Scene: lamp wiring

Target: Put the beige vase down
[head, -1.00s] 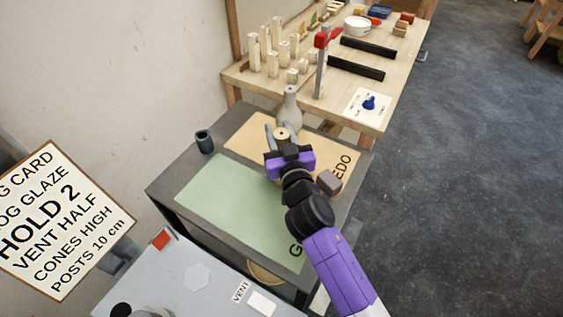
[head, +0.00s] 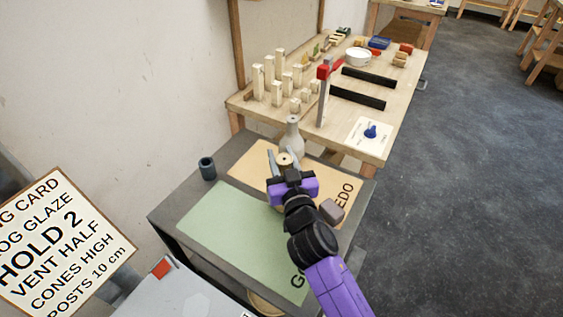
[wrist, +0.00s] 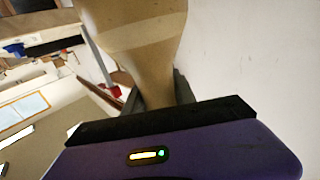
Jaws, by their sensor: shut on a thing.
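My gripper (head: 285,161) is shut on the beige vase (wrist: 137,45), one finger on each side of its narrow part in the wrist view. In the head view only the round top of the beige vase (head: 285,159) shows clearly; my gripper and arm hide most of the rest. The vase is above or at the dark table (head: 237,152), in front of the tan mat (head: 246,170) in the picture. I cannot tell whether its base touches anything.
A grey bottle-shaped vase (head: 292,138) stands just behind my gripper. A dark cup (head: 208,168) is at the left and a grey-brown block (head: 332,211) at the right. The green mat (head: 228,232) has bare room. A wooden bench (head: 371,118) stands behind.

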